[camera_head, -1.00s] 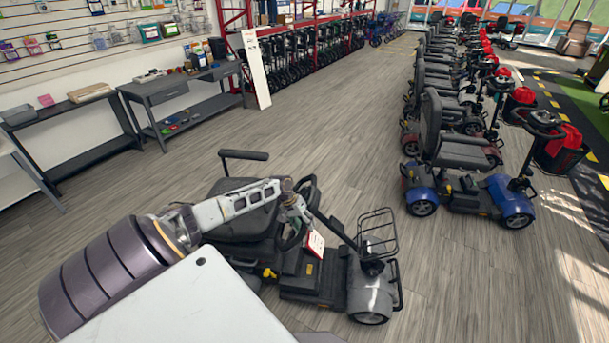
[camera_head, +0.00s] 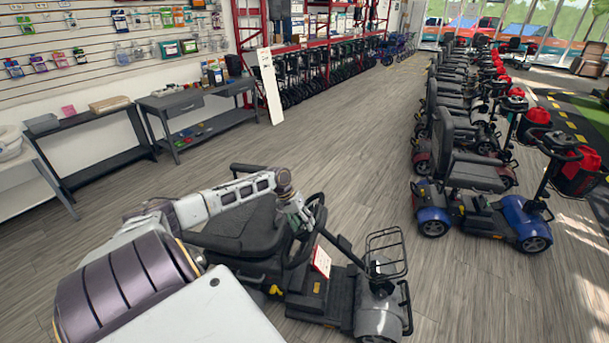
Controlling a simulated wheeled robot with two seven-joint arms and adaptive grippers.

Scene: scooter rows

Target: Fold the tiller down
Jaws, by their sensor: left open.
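A grey mobility scooter (camera_head: 330,290) stands right in front of me, with a black seat (camera_head: 243,228) and a wire front basket (camera_head: 386,252). Its tiller (camera_head: 338,240) slopes from the front end up and back toward the seat, with a dark loop handlebar (camera_head: 312,222) at its top. My left arm comes in from the left over the seat. My left gripper (camera_head: 297,218) is at the handlebar, open, its fingers small and partly lost against the dark bars. I cannot tell whether it touches. My right gripper does not show.
A row of scooters stands to the right, the nearest one blue (camera_head: 480,205). Dark benches (camera_head: 205,125) line the left wall, and a white board (camera_head: 269,87) leans at red racks. The wood floor (camera_head: 340,140) between is clear.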

